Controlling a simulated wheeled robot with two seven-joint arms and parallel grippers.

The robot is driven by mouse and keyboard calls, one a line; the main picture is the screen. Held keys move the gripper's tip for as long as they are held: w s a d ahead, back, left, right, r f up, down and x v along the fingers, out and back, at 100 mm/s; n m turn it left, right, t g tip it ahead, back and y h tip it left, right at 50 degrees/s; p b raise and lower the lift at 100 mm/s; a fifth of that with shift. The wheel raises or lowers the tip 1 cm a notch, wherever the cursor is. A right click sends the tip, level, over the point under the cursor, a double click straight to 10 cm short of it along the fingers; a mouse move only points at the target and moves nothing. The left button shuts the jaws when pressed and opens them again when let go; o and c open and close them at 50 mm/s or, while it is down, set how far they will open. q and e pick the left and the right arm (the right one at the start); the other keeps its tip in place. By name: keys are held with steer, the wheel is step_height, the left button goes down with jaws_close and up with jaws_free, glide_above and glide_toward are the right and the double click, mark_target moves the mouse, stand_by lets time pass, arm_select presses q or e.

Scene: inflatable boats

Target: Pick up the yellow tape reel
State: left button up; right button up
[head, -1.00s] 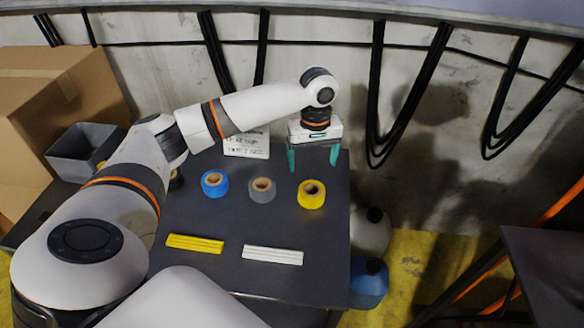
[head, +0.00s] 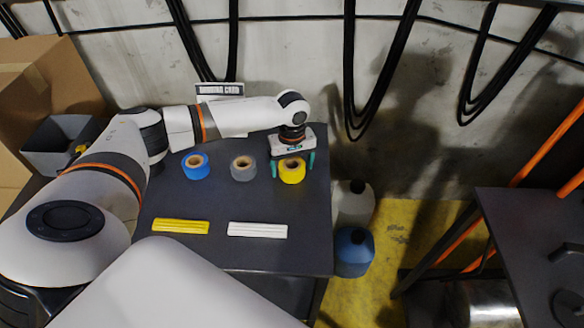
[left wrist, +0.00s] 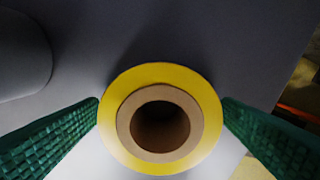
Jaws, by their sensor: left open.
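The yellow tape reel (head: 292,172) stands on the dark table with its hole facing up. It also shows in the left wrist view (left wrist: 207,118), with its tan core in the middle. My left gripper (head: 293,166) is open and right above the reel. In the left wrist view its green fingers (left wrist: 160,125) are on both sides of the reel, with the left finger very close to its edge. I cannot tell whether either finger touches it. My right gripper is not in view.
A grey reel (head: 243,168) and a blue reel (head: 195,166) stand to the left on the dark table (head: 210,252). Yellow (head: 181,227) and white (head: 258,230) strips lie in front. A grey bin (head: 62,146) is at the left. A blue jug (head: 353,252) stands beyond the right edge.

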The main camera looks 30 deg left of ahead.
arm_select(q)
steer(key=c, duration=1.1)
